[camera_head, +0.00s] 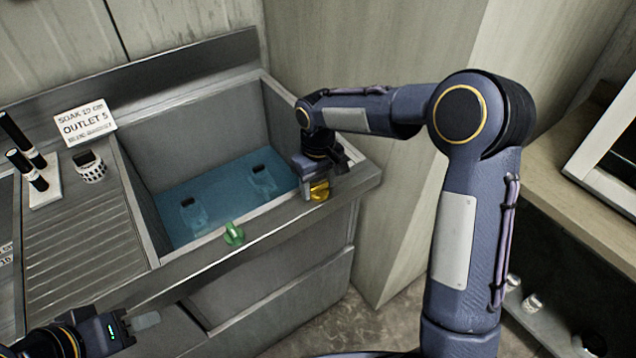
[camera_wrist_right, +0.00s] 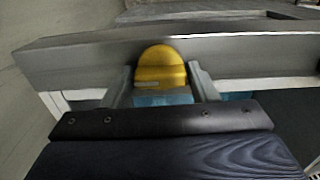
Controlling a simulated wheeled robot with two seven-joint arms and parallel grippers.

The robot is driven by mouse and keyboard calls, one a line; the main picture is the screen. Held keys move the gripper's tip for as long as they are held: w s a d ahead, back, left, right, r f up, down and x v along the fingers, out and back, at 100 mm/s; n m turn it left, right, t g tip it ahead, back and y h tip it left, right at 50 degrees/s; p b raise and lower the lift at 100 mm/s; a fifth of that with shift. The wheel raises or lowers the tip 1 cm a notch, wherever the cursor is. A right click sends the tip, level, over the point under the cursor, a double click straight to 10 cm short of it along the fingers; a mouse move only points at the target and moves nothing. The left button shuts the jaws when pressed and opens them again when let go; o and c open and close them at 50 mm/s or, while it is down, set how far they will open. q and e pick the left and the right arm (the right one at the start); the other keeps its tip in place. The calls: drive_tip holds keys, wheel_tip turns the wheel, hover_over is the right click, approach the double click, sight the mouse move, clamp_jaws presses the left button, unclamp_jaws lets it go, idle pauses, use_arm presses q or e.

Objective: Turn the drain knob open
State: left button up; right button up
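A yellow knob (camera_head: 320,189) sits on the sink's front edge near its right corner. A green knob (camera_head: 234,233) sits further left on the same edge. Which of them is the drain knob is not marked in view. My right gripper (camera_head: 323,178) reaches down at the yellow knob. In the right wrist view, the yellow knob (camera_wrist_right: 163,66) stands between the two spread fingers of my right gripper (camera_wrist_right: 162,80); I cannot tell if they touch it. My left gripper (camera_head: 146,320) is low at the left, apart from the sink; its finger opening is unclear.
The sink basin (camera_head: 190,115) holds blue water with two dark-topped objects (camera_head: 188,202) in it. A sign (camera_head: 85,121) reading "OUTLET 5" stands behind the ribbed drainboard (camera_head: 80,240). A white cup-like item (camera_head: 89,165) and a dark-handled rack (camera_head: 44,188) stand there. A shelf (camera_head: 580,190) is at right.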

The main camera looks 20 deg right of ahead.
sight(318, 184)
drive_tip(key=shift+o, duration=1.4)
wheel_tip(318, 184, up, 8)
drive_tip(key=shift+f, duration=0.1)
drive_tip(key=shift+s, duration=0.1)
drive_tip(key=s+d+r+m+t+y, duration=0.1)
drive_tip(key=s+d+r+m, duration=0.2)
drive_tip(key=s, duration=0.5)
drive_tip(key=s+d+r+t+y, duration=0.1)
drive_tip(key=s+d+r+t, duration=0.2)
drive_tip(key=s, duration=0.5)
drive_tip(key=s+f+m+y, duration=0.1)
drive_tip(key=s+f, duration=0.1)
drive_tip(key=s, duration=0.4)
drive_tip(key=s+f+m+t, duration=0.1)
drive_tip(key=s+f+m, duration=0.1)
drive_tip(key=s, duration=0.4)
drive_tip(key=shift+f+t+y, duration=0.25)
drive_tip(key=shift+t+y, duration=0.05)
drive_tip(key=shift+y, duration=0.1)
